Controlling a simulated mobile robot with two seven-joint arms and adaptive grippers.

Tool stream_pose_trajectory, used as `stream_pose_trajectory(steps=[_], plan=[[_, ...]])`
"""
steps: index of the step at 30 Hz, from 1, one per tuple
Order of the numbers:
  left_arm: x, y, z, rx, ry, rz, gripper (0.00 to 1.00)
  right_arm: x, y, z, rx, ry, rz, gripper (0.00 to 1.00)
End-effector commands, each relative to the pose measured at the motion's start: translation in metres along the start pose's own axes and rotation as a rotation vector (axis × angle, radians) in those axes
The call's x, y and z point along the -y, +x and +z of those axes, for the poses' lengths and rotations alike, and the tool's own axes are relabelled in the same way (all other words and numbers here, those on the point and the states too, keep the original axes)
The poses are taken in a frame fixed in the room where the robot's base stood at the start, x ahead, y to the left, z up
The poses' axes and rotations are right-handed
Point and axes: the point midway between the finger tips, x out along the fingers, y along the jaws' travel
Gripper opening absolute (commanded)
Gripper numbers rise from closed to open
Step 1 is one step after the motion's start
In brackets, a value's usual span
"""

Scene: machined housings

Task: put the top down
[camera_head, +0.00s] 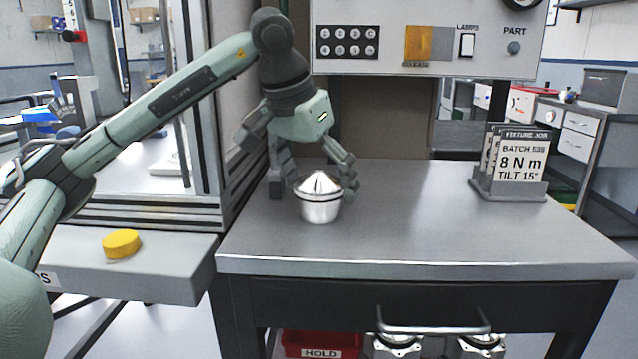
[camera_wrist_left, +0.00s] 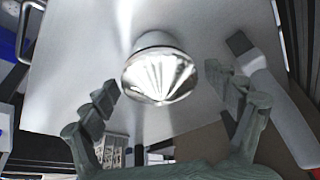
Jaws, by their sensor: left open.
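A shiny metal housing (camera_head: 320,212) stands upright on the grey bench. Its cone-shaped silver top (camera_head: 321,184) sits on it, with a dark seam between them. In the left wrist view the cone top (camera_wrist_left: 160,78) faces the camera and hides most of the body. My left gripper (camera_head: 322,186) is open above and around the top, one finger on each side. In the left wrist view the fingers of my left gripper (camera_wrist_left: 163,85) are spread wide, with gaps to the top. My right gripper is in neither view.
A card stand (camera_head: 508,190) stands at the bench's right rear. A control panel (camera_head: 425,38) hangs above the back. The bench (camera_head: 420,220) is clear in the middle and front right.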

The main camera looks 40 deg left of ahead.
Motion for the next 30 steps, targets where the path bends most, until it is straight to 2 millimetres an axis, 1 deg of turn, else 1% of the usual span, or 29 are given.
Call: stream_pose_trajectory(steps=[5, 7, 8, 11, 14, 18, 21, 23, 27, 30], plan=[[0.000, -0.001, 0.000, 0.000, 0.000, 0.000, 0.88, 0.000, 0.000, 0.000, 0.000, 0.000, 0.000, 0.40], [0.000, -0.003, -0.001, -0.001, 0.000, 0.000, 0.88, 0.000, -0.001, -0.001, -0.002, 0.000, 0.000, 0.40], [0.000, -0.005, -0.001, -0.002, 0.000, 0.000, 0.88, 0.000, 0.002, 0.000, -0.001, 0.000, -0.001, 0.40], [0.000, -0.019, -0.002, -0.004, 0.000, 0.001, 0.88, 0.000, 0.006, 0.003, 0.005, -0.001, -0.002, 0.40], [0.000, -0.040, -0.003, -0.007, -0.001, 0.001, 0.88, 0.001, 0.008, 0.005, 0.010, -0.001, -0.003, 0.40], [-0.001, -0.073, -0.003, -0.005, 0.001, 0.001, 0.88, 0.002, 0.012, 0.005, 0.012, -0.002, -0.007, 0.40], [0.000, -0.094, -0.002, -0.005, 0.001, 0.000, 0.88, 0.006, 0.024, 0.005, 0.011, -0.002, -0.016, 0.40], [0.000, -0.105, -0.003, -0.003, 0.000, -0.001, 0.88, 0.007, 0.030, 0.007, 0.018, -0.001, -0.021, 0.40], [0.000, -0.118, -0.002, -0.002, 0.001, 0.000, 0.88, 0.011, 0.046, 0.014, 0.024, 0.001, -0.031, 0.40], [0.000, -0.122, -0.001, -0.002, 0.000, 0.000, 0.88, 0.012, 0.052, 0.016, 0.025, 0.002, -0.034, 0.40]])
